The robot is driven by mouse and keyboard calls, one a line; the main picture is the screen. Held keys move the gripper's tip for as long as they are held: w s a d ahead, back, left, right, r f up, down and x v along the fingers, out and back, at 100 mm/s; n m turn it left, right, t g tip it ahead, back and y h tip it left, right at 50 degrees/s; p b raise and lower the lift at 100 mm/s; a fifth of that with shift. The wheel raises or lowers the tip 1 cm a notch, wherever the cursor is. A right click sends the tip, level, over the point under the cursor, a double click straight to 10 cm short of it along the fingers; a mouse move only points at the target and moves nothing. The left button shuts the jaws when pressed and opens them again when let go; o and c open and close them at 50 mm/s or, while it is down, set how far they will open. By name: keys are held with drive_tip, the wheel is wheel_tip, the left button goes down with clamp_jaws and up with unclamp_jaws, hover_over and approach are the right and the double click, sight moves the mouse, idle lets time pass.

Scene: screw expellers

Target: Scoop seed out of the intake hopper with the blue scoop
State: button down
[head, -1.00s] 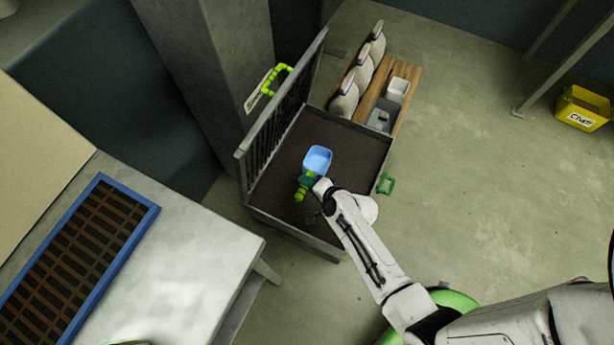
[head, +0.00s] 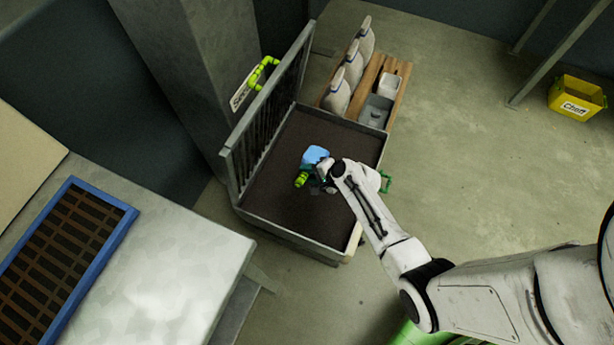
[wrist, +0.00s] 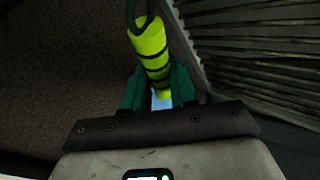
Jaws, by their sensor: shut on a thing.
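The intake hopper (head: 262,205) is a grey metal bin with a slatted grate along its left side, filled with dark brown seed. The blue scoop (head: 315,155) is over the middle of the seed bed. My gripper (head: 318,175) is shut on its yellow-green handle. In the wrist view the ribbed handle (wrist: 150,50) stands between the green fingers of my gripper (wrist: 158,92), and a sliver of blue shows below it. The scoop's bowl is partly hidden by my wrist in the head view. I cannot tell whether it touches the seed or holds any.
A wooden pallet (head: 400,95) with white sacks (head: 352,65) and grey bins (head: 375,110) stands behind the hopper. A bench (head: 190,270) with a blue-framed screen (head: 60,260) is at left. A yellow tub (head: 577,97) is far right. Floor on the right is clear.

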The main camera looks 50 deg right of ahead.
drive_tip(key=shift+w+d+f+m+y+b, duration=0.3)
drive_tip(key=shift+d+f+y+b, duration=0.1)
drive_tip(key=shift+d+f+b, duration=0.35)
drive_tip(key=shift+f+b, duration=0.55)
drive_tip(key=shift+f, duration=0.05)
wheel_tip(320, 180, down, 11)
drive_tip(key=d+b, duration=0.1)
drive_tip(key=b, duration=0.9)
drive_tip(key=shift+w+d, duration=0.3)
drive_tip(key=shift+d, duration=0.1)
drive_tip(key=shift+f+b, duration=1.7)
drive_tip(key=shift+b, duration=0.15)
drive_tip(key=shift+r, duration=0.2)
